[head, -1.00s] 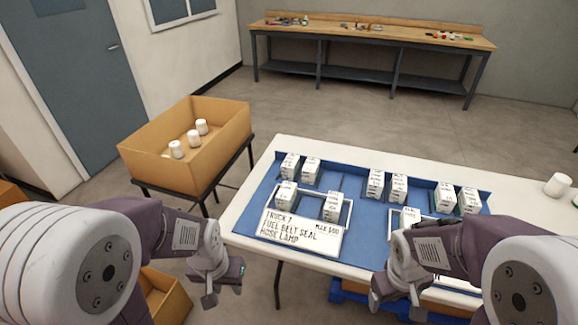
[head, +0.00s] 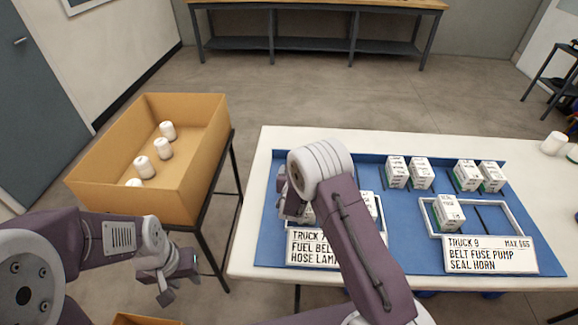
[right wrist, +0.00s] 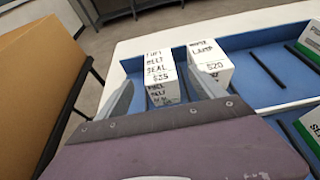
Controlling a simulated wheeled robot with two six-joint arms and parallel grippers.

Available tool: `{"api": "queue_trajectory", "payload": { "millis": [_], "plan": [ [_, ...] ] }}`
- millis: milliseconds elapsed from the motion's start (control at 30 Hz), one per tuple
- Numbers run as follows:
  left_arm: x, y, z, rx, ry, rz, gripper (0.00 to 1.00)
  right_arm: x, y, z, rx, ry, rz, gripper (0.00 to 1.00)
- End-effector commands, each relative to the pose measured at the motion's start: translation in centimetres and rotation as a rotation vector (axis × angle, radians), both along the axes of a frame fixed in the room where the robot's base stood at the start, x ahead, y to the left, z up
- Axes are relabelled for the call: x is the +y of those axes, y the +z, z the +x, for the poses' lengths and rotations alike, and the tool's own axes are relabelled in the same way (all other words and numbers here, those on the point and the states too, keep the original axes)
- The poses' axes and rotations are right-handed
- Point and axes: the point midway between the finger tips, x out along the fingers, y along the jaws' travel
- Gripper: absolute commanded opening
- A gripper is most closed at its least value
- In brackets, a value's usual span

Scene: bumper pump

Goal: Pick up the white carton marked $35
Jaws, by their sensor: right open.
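The white carton marked $35 (right wrist: 161,74), lettered "FUEL BELT SEAL", stands upright in the right wrist view. My right gripper (right wrist: 158,88) is open, with one finger to each side of this carton in that view; I cannot tell whether they touch it. A second white carton marked $20 (right wrist: 211,67), lettered with "LAMP", stands just right of it. In the head view my right arm covers the tray's left part and hides the $35 carton. My left gripper (head: 177,284) is open and empty, left of the table.
The blue tray (head: 410,255) on the white table (head: 262,150) holds several other white cartons. The sign for Truck 9 (head: 490,255) stands at front right, another sign (head: 312,248) behind my right arm. A cardboard box (head: 205,150) with white jars stands left. White jars (head: 553,143) stand far right.

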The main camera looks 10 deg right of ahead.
Motion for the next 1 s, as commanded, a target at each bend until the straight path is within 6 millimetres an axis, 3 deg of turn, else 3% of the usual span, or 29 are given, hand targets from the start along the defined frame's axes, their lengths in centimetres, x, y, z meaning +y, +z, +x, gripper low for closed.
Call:
{"api": "queue_trajectory", "payload": {
  "millis": [300, 467, 767, 1000],
  "plan": [
    [0.0, 0.1, 0.0, 0.0, 0.0, 0.0, 0.36, -0.8, -1.1, 3.1, -0.003, -0.001, 0.002, 0.78],
    [0.0, 0.1, 0.0, 0.0, 0.0, 0.0, 0.36, -0.9, -1.4, 3.6, -0.002, -0.001, 0.001, 0.78],
    [0.0, 0.1, 0.0, 0.0, 0.0, 0.0, 0.36, -2.2, -3.1, 7.6, -0.003, -0.002, 0.002, 0.78],
    [0.0, 0.1, 0.0, 0.0, 0.0, 0.0, 0.36, -2.2, -3.3, 8.1, -0.002, 0.0, 0.003, 0.78]
  ]
}}
